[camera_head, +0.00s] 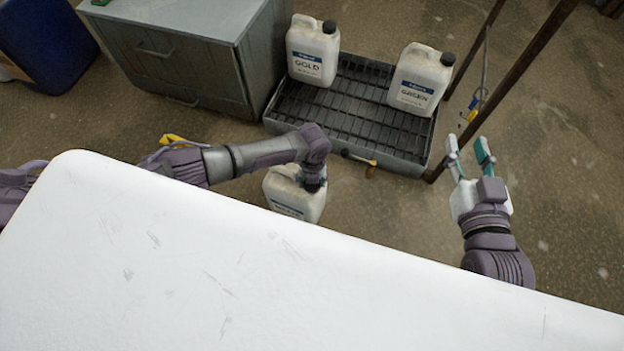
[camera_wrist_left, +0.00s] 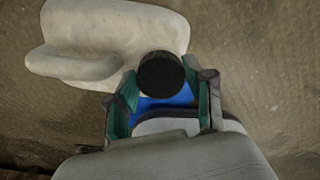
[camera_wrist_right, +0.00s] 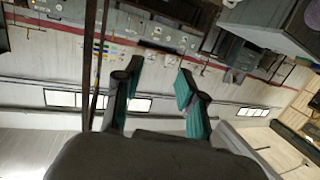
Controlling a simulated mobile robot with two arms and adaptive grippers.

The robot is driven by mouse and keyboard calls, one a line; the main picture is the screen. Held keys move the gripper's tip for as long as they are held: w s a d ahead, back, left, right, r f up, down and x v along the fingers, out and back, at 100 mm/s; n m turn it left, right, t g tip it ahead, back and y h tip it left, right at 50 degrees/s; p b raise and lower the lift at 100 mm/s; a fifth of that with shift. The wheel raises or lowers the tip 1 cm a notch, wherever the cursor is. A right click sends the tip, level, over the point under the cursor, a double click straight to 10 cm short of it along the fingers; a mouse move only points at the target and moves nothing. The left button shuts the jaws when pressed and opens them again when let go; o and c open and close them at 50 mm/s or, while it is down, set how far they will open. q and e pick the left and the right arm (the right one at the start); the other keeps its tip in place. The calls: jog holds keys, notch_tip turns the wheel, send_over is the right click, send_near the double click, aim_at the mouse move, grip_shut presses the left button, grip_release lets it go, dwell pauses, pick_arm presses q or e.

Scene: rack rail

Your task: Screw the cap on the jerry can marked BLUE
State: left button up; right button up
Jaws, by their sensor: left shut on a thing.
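A white jerry can (camera_head: 293,196) stands on the floor in front of the grated tray; its label is cut off and I cannot read it. In the left wrist view the can (camera_wrist_left: 120,30) shows from above with its handle and part of a blue label. My left gripper (camera_head: 313,184) is over its top. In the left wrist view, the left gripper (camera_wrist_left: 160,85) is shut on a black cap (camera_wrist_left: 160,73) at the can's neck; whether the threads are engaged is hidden. My right gripper (camera_head: 468,148) is open and empty, away at the right.
A grated tray (camera_head: 350,145) holds the GOLD can (camera_head: 312,55) and the GREEN can (camera_head: 418,82), both with black caps. A grey cabinet (camera_head: 180,55) stands left, a rusty post (camera_head: 515,75) right.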

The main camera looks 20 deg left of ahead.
pick_arm(q)
jog(key=shift+a+m+b, duration=0.15)
jog(key=shift+m+b, duration=0.2)
jog(key=shift+m, duration=0.75)
jog(key=shift+f+m+b, duration=0.1)
jog(key=shift+m+b, duration=0.2)
jog(key=shift+m, duration=0.7)
jog(key=shift+m+b, duration=0.4)
jog(key=shift+m, duration=0.6)
jog(key=shift+m+b, duration=0.3)
jog(key=shift+m, duration=0.8)
jog(key=shift+a+m+b, duration=0.1)
jog(key=shift+m+b, duration=0.4)
jog(key=shift+m, duration=0.9)
jog(key=o, duration=1.4)
pick_arm(e)
jog(key=s+a+r+t+y, duration=0.1)
jog(key=s+r+t+y, duration=0.2)
jog(key=r+t, duration=0.6)
notch_tip(320, 180, up, 5)
jog(key=shift+s+r+t+y, duration=0.1)
jog(key=shift+s+t+y, duration=0.3)
jog(key=shift+s, duration=0.1)
pick_arm(q)
jog(key=shift+d, duration=0.2)
